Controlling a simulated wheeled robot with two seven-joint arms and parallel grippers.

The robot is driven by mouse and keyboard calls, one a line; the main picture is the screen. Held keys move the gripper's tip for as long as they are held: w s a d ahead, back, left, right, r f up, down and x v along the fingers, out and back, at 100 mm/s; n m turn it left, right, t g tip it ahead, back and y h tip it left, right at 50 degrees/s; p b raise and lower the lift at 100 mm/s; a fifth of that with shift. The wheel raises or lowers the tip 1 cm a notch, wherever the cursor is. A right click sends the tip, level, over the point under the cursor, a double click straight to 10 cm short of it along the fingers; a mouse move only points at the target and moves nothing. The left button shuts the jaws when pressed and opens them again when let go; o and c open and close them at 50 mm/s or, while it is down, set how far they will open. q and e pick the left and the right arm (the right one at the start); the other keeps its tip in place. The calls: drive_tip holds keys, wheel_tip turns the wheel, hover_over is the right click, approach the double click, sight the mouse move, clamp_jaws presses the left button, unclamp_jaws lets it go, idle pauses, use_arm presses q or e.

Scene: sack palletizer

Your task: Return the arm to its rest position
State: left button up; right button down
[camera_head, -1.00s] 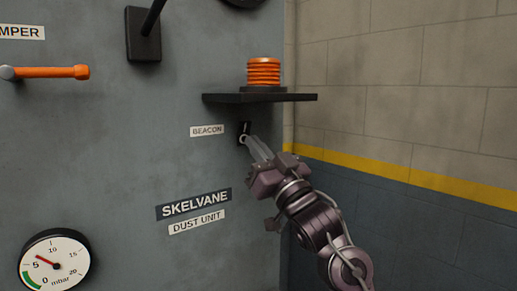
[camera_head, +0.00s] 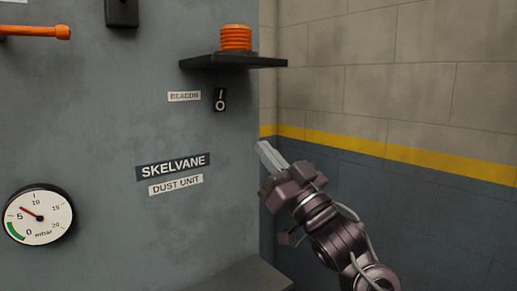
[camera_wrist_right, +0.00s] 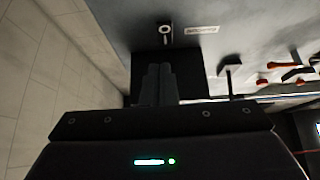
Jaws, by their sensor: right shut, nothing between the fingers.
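My right gripper (camera_head: 266,152) is shut and empty. In the head view it is below and to the right of the black beacon switch (camera_head: 220,100), clear of it, near the right edge of the grey dust unit panel. The switch is marked I and O and sits right of the BEACON label (camera_head: 184,96). In the right wrist view the two shut fingers (camera_wrist_right: 158,72) point toward the panel, with a label (camera_wrist_right: 202,30) ahead to the right. My left gripper is not in view.
A black shelf (camera_head: 232,62) with an orange ribbed beacon (camera_head: 236,38) juts out above the switch. An orange handle (camera_head: 35,31) and a round gauge (camera_head: 38,216) are on the panel at left. A block wall (camera_head: 410,90) with a yellow stripe stands at right.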

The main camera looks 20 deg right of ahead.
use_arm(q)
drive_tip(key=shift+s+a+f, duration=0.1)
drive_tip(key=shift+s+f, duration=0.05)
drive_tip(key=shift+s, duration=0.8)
